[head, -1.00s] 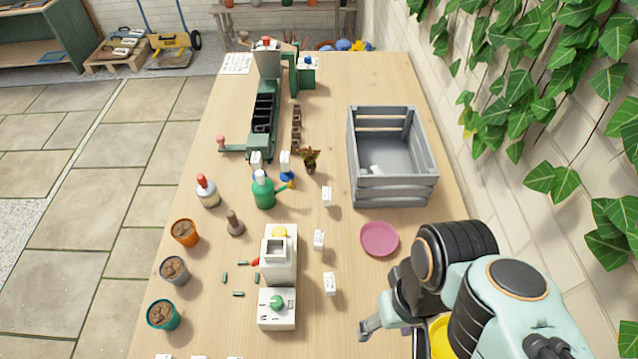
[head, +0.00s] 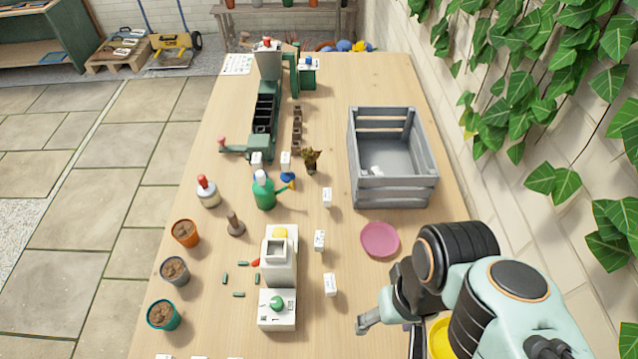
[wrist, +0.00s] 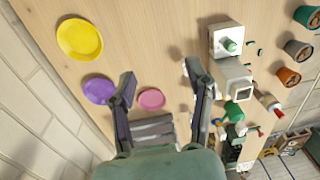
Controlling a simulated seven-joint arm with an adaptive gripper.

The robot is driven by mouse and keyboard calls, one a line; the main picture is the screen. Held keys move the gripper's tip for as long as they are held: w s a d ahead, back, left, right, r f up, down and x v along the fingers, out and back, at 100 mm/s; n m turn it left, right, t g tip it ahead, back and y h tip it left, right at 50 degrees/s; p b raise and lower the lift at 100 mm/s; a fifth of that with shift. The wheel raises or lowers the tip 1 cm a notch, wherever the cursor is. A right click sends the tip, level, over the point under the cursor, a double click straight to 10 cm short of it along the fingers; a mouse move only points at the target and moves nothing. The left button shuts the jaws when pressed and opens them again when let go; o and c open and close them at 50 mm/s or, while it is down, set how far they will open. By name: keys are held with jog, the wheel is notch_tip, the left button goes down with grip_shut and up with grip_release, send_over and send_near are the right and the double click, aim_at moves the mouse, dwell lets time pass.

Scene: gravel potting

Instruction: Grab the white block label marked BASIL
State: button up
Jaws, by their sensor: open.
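Several small white block labels stand on the table in the head view. Three form a column right of the white machine: a near one (head: 330,284), a middle one (head: 319,240) and a far one (head: 327,197). Two more (head: 256,160) (head: 285,160) stand by the green watering can, and others are cut off at the bottom edge. Their markings are too small to read, so I cannot tell which says BASIL. My gripper (wrist: 160,78) is open and empty, with its fingers spread in the wrist view. In the head view it is right of the near label, apart from it.
A grey crate (head: 392,192) stands at the right, with something white inside. A pink saucer (head: 380,239) lies in front of it. The white machine (head: 279,262) stands left of the labels. In the wrist view, purple (wrist: 99,91) and yellow (wrist: 80,40) saucers lie at left.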

jog(key=w+r+m+t, duration=0.2)
jog(key=w+r+t, duration=0.15)
jog(key=w, duration=0.85)
jog(key=g, duration=0.2)
send_over(319, 236)
jog(key=w+d, duration=0.2)
notch_tip(319, 236, down, 11)
jog(key=shift+g+h, duration=0.4)
jog(key=shift+g, duration=0.45)
jog(key=f, duration=0.3)
jog(key=s+a+f, duration=0.1)
jog(key=f, duration=0.2)
jog(key=s+f, duration=0.1)
jog(key=f, duration=0.2)
jog(key=shift+a, duration=0.4)
notch_tip(319, 236, down, 5)
jog(key=shift+r, duration=0.1)
jog(key=shift+w+f, duration=0.1)
jog(key=shift+f, duration=0.55)
grip_shut()
